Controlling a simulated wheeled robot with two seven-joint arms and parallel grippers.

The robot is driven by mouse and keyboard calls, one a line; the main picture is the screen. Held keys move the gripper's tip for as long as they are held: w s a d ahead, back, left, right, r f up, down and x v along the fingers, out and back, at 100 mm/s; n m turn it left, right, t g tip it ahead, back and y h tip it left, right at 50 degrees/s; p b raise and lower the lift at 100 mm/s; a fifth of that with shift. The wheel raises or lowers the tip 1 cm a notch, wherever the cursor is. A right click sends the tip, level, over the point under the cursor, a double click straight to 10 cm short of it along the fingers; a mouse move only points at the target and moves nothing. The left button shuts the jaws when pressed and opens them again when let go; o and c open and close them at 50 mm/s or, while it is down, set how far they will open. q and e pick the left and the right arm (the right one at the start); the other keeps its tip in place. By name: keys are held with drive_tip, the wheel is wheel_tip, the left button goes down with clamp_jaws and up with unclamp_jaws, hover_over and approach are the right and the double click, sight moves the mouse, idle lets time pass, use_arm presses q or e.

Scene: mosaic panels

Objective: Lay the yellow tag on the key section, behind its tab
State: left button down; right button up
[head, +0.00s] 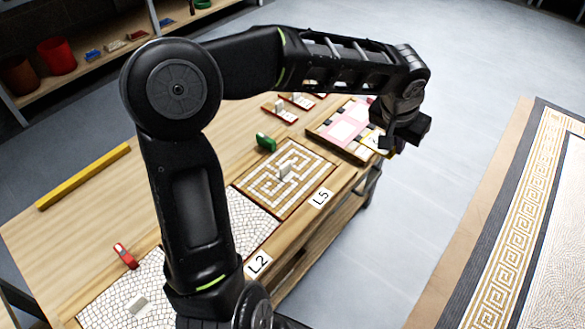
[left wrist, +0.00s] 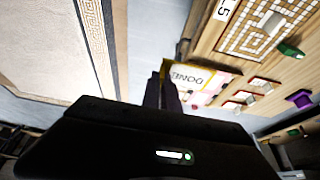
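The yellow tag (left wrist: 190,75) reads DONE and shows at my fingertips in the left wrist view; a bit of its yellow (head: 375,144) shows under the gripper in the head view. My left gripper (head: 402,138) looks shut on the tag's edge, over the front edge of the pink panel at the bench's far end. In the left wrist view its dark fingers (left wrist: 163,92) are close together. The key section (head: 258,186), with a white meander pattern on tan, lies nearer on the bench, behind label L5. A small pale tab (head: 285,171) stands at its middle. My right gripper is out of view.
The pink panel (head: 345,122) lies beyond the key section. A green object (head: 265,142) stands at the key section's back edge. A pale scale-patterned panel (head: 248,222) lies nearer, by label L2. A yellow bar (head: 84,177) and a red object (head: 125,256) lie on the bench.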

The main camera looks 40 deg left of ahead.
sight(366, 140)
use_arm(q)
drive_tip(key=shift+w+f, duration=0.1)
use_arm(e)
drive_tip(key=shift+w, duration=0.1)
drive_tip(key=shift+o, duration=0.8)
use_arm(q)
drive_tip(key=a+f+b, duration=0.1)
drive_tip(key=a, duration=0.1)
drive_tip(key=w+a+f+b, duration=0.1)
drive_tip(key=a+f, duration=0.1)
drive_tip(key=a, duration=0.1)
drive_tip(key=a+f+b, duration=0.1)
drive_tip(key=a+f, duration=0.1)
drive_tip(key=a, duration=0.1)
drive_tip(key=shift+w+a+f, duration=0.1)
drive_tip(key=shift+w+f, duration=0.15)
drive_tip(key=shift+w, duration=0.1)
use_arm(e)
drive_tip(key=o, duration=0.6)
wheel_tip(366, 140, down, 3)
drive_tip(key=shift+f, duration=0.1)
use_arm(q)
drive_tip(key=a+f+b, duration=0.1)
drive_tip(key=a+f, duration=0.2)
drive_tip(key=a, duration=0.4)
drive_tip(key=a+f+b, duration=0.2)
drive_tip(key=a+f, duration=0.1)
drive_tip(key=a, duration=0.5)
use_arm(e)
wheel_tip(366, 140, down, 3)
